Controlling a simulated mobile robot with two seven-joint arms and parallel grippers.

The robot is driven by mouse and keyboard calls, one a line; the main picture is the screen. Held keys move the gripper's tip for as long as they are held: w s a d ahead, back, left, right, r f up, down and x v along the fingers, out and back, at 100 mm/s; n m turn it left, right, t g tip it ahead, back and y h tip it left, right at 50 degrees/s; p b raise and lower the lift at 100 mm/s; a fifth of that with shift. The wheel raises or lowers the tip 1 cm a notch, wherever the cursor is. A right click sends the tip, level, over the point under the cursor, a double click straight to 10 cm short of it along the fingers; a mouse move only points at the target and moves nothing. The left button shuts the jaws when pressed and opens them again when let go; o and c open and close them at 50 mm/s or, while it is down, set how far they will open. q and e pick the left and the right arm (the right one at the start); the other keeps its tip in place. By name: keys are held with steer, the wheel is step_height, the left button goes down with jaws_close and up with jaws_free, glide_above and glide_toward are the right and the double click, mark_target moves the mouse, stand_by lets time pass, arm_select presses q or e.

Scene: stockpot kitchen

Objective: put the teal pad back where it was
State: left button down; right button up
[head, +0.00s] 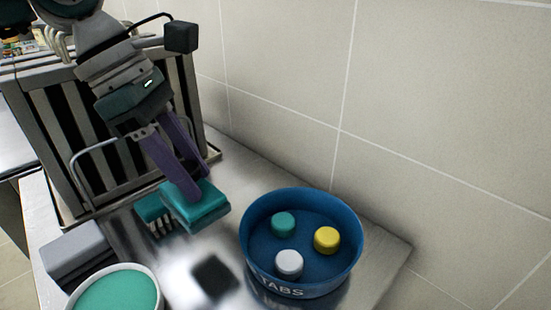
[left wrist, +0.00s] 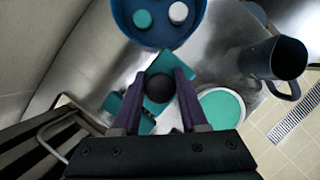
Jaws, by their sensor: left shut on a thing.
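My left gripper (head: 196,198) reaches down from the upper left with purple fingers and is shut on the teal pad (head: 212,212). The pad is a small block, held above the steel surface (head: 180,255). In the left wrist view the pad (left wrist: 162,64) shows between and beyond the fingertips (left wrist: 158,80), with a dark round shape in front of it. A teal piece with pale prongs or bristles (head: 152,214) is just left of the pad; I cannot tell whether they touch. My right gripper is not in view.
A blue tub (head: 300,283) marked TABS holds teal, yellow and white tablets. A round teal-topped container (head: 118,290) and a grey block-like object (head: 75,252) are at lower left. A metal rack (head: 95,140) stands behind left. A dark square patch (head: 214,276) marks the steel. A tiled wall is behind.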

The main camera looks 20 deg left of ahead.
arm_select(q)
step_height(320, 180, down, 4)
steer(key=shift+f, duration=0.1)
steer(key=shift+f+b, duration=0.35)
steer(key=shift+f, duration=1.75)
steer(key=shift+f, duration=0.15)
steer(key=shift+c, duration=2.2)
jaws_free()
